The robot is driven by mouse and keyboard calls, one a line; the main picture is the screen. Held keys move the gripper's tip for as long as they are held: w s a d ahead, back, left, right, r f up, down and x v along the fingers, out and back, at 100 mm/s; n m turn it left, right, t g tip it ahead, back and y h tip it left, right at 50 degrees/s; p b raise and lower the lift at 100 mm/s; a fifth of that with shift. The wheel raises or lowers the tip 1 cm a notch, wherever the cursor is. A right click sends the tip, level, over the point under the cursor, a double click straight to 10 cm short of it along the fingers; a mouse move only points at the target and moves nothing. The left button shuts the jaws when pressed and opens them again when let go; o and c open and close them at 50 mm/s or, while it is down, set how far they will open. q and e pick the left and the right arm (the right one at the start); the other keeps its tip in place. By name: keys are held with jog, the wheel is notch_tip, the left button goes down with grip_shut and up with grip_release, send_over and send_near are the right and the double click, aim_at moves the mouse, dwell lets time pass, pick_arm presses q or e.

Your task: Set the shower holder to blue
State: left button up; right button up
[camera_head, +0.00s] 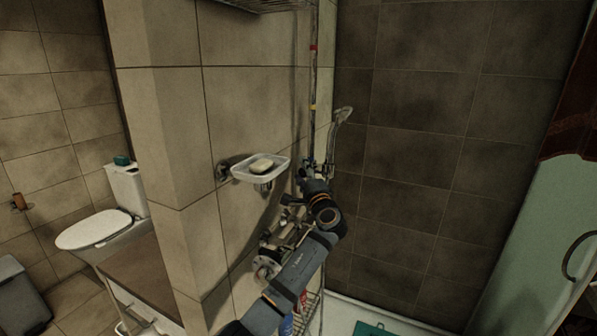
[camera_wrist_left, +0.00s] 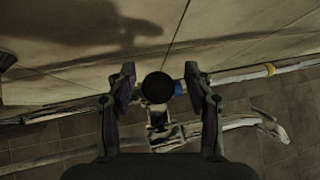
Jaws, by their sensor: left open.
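The shower rail (camera_head: 313,75) runs upright along the tiled wall corner. It carries a red band (camera_head: 313,47), a yellow band (camera_head: 312,107) and, lower, a blue band (camera_wrist_left: 179,87). The holder's round black knob (camera_wrist_left: 157,87) sits close beside the blue band, on the side away from yellow. The shower head (camera_head: 343,114) rises from the holder, tilted to the right. My left gripper (camera_wrist_left: 161,80) is open, with its fingers on either side of the knob and the blue band near one finger. In the head view my left gripper (camera_head: 310,178) partly hides the holder. My right gripper is not in view.
A white soap dish (camera_head: 262,173) juts from the wall left of my gripper. Mixer taps (camera_head: 268,266) and a wire rack with bottles (camera_head: 287,325) are below. A green shower door (camera_head: 530,225) stands at right. The space before the dark tiles is clear.

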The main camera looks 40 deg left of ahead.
pick_arm(q)
jog(key=shift+w, duration=0.1)
jog(key=shift+d+f, duration=0.15)
jog(key=shift+d, duration=0.1)
jog(key=v, duration=1.1)
jog(key=shift+s+d, duration=0.15)
jog(key=shift+s, duration=0.25)
